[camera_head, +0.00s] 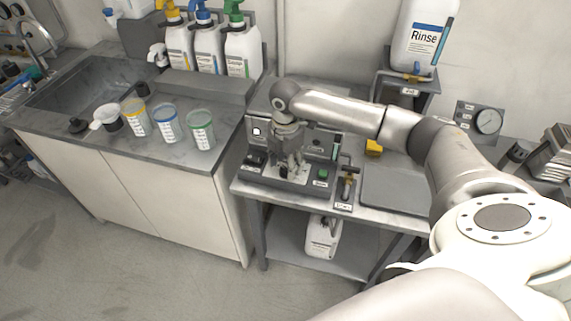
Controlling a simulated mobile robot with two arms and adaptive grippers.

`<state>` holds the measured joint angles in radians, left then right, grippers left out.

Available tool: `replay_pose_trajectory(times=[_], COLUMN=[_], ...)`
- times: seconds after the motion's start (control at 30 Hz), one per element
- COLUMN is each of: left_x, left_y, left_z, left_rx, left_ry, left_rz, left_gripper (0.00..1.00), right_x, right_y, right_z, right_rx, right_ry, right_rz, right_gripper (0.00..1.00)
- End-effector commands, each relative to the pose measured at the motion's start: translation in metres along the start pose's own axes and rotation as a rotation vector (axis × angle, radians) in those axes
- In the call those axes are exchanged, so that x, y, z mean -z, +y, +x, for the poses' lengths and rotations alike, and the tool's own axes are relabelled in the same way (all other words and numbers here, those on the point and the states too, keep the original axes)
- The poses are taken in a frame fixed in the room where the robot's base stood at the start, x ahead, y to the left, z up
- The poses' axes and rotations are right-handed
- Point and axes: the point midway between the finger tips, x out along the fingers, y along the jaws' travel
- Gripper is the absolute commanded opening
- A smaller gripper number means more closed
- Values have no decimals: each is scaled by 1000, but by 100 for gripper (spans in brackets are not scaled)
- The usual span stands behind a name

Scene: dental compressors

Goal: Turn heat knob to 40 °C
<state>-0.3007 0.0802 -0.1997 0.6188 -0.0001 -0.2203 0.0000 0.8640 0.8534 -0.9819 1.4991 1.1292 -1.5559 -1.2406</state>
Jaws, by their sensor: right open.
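My right arm reaches in from the right, and my right gripper (289,166) points down at the grey machine (270,180) on the metal table. The gripper is open over the machine's front panel. A green button (322,173) and a dark switch or knob (256,159) show on the panel to either side of it. The heat knob cannot be made out for certain; the gripper hides part of the panel. Whether the fingers touch anything cannot be told. My left gripper is not in view.
A brass valve (347,187) stands right of the machine, beside a flat grey plate (395,189). A Rinse container (421,40) is on a raised stand behind. Left, a counter with a sink (85,92) holds several measuring cups (168,123) and pump bottles (241,50).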

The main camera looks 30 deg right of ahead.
Motion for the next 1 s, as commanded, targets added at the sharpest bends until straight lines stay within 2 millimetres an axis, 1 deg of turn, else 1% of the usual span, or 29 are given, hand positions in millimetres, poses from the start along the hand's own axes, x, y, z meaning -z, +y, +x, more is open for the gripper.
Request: replay_pose_trajectory(times=[0.03, 0.17, 0.43, 0.7, 0.8, 1.0], left_x=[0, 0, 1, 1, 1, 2], left_y=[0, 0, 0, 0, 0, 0], left_z=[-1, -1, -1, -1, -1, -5], left_rx=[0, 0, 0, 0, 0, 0], left_ry=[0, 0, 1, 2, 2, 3], left_rz=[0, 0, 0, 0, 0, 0], left_gripper=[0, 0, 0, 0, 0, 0], right_x=[0, 0, 0, 0, 0, 0], right_y=[0, 0, 0, 0, 0, 0], right_z=[5, 12, 13, 13, 13, 11], right_rx=[2, 0, 0, 0, 0, 1], right_ry=[0, 0, 0, 0, 0, 1], right_rz=[0, 0, 0, 0, 0, 14], right_gripper=[54, 54, 54, 19, 8, 8])
